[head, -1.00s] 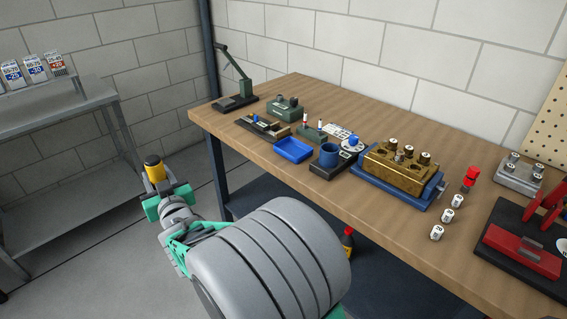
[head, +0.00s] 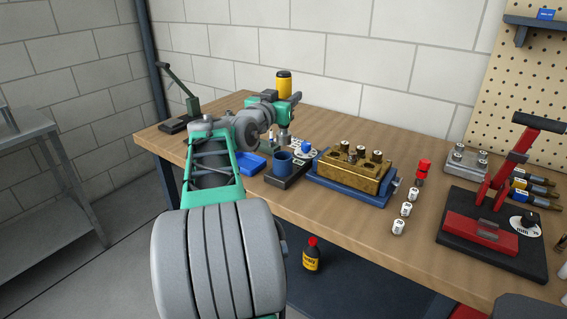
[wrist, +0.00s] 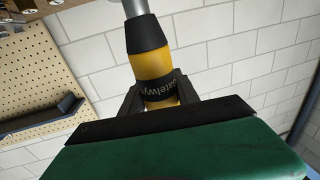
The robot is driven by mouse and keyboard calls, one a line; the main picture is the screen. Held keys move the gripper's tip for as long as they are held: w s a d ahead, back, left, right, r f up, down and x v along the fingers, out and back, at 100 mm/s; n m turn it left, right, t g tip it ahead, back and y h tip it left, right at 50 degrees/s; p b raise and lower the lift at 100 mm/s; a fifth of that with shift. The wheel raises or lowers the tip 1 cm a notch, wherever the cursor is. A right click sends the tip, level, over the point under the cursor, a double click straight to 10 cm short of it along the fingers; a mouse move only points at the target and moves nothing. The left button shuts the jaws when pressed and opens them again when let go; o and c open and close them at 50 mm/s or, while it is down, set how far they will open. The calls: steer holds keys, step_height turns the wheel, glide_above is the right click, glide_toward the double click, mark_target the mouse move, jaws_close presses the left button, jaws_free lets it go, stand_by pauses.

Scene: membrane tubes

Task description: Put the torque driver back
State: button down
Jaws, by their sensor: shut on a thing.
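The torque driver (head: 284,85), a yellow and black tool, is in my gripper (head: 284,101) above the far left part of the bench. A silver end shows beyond the black collar at the top of that view. The handle's near end is hidden behind my gripper's body.
A pegboard (head: 515,85) is behind. Bare wood (head: 340,225) lies in front.

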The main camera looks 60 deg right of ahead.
mark_target(281, 133)
steer(key=f, duration=1)
steer(key=shift+a+b, duration=0.2)
steer(key=shift+b, duration=0.2)
steer(key=shift+w+d+f, duration=0.15)
steer(key=shift+d+f, duration=0.05)
steer(key=shift+d, duration=0.1)
steer(key=c, duration=1.3)
jaws_free()
steer(key=shift+a+r, duration=0.1)
steer(key=shift+o, duration=0.8)
steer(key=shift+a+r, duration=0.1)
steer(key=shift+r, duration=0.1)
steer(key=shift+o, duration=1.2)
steer(key=shift+r, duration=0.1)
